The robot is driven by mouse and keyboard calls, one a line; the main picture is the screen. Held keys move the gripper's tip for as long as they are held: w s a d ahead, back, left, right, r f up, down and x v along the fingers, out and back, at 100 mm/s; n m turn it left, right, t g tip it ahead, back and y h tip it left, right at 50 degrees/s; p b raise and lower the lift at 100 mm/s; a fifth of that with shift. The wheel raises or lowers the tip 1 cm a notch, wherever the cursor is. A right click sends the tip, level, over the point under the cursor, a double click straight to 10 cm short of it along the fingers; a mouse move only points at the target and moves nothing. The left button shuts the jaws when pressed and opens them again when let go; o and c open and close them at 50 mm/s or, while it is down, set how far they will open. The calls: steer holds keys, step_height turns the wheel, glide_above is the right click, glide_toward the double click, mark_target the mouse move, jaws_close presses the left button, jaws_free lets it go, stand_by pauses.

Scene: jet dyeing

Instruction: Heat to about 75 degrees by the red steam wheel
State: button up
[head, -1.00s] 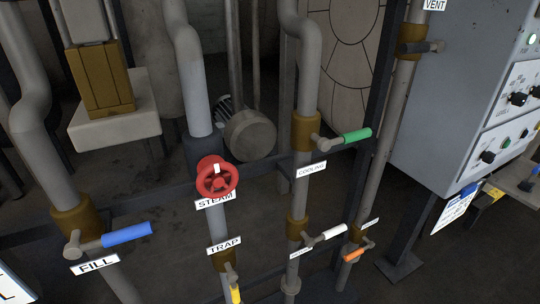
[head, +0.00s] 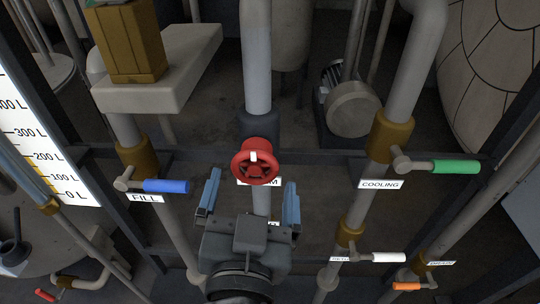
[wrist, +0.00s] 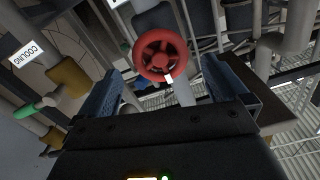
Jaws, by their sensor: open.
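The red steam wheel (head: 255,161) sits on a vertical pipe in the middle of the head view. A white mark shows near its hub, and it partly covers its label. My gripper (head: 248,200) is open and empty, below and in front of the wheel, with a blue-grey finger to each side. In the wrist view the wheel (wrist: 161,55) lies ahead between the two open fingers (wrist: 161,92), apart from them. The wheel's white mark is at its lower right rim there. No temperature display can be read in either view.
A blue fill lever (head: 166,186) is at left and a green cooling lever (head: 456,167) at right. White (head: 389,257) and orange (head: 407,286) levers are at lower right. A litre scale (head: 50,165) stands at far left. Dark rails (head: 330,155) cross behind the wheel.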

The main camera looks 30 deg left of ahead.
mark_target(253, 172)
steer(key=p+x, duration=0.1)
steer(key=x, duration=0.5)
steer(key=shift+p, duration=0.3)
steer(key=c, duration=0.9)
steer(key=shift+n, duration=0.4)
steer(key=n, duration=0.3)
steer(key=shift+w+n, duration=0.1)
steer(key=shift+n, duration=0.3)
steer(key=shift+a+n+p, duration=0.1)
steer(key=shift+n+p, duration=0.45)
steer(key=shift+n, duration=2.05)
